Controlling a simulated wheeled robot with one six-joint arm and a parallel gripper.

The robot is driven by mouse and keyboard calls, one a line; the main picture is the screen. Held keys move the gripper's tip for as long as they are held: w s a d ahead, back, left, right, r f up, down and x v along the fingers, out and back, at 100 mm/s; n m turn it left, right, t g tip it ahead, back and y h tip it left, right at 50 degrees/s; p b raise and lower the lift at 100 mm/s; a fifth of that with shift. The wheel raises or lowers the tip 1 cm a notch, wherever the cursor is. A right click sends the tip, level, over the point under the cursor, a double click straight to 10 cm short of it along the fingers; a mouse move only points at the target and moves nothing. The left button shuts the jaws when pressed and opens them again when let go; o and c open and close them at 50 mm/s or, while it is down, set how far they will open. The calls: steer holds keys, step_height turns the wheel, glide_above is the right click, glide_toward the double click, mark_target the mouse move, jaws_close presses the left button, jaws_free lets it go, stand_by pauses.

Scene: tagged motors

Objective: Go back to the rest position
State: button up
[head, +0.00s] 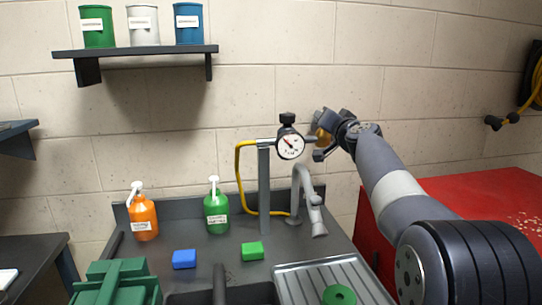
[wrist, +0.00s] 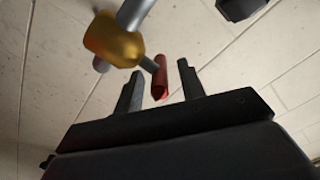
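My gripper (head: 325,135) is raised at the wall, just right of a pressure gauge (head: 290,146) on a grey post. In the wrist view my gripper (wrist: 157,80) has its two dark fingers spread apart. A red lever (wrist: 160,78) on a brass valve (wrist: 113,40) shows between the fingers, with a gap visible on each side. The brass valve (head: 322,134) is partly hidden by my gripper in the head view.
A sink counter (head: 190,262) holds an orange bottle (head: 143,217), a green bottle (head: 216,207), a blue block (head: 184,259), a green block (head: 252,250) and a grey faucet (head: 308,195). A shelf (head: 140,50) with cans is upper left. A red surface (head: 470,190) lies right.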

steer(key=shift+w+a, duration=0.15)
steer(key=shift+w, duration=0.7)
steer(key=shift+s, duration=0.1)
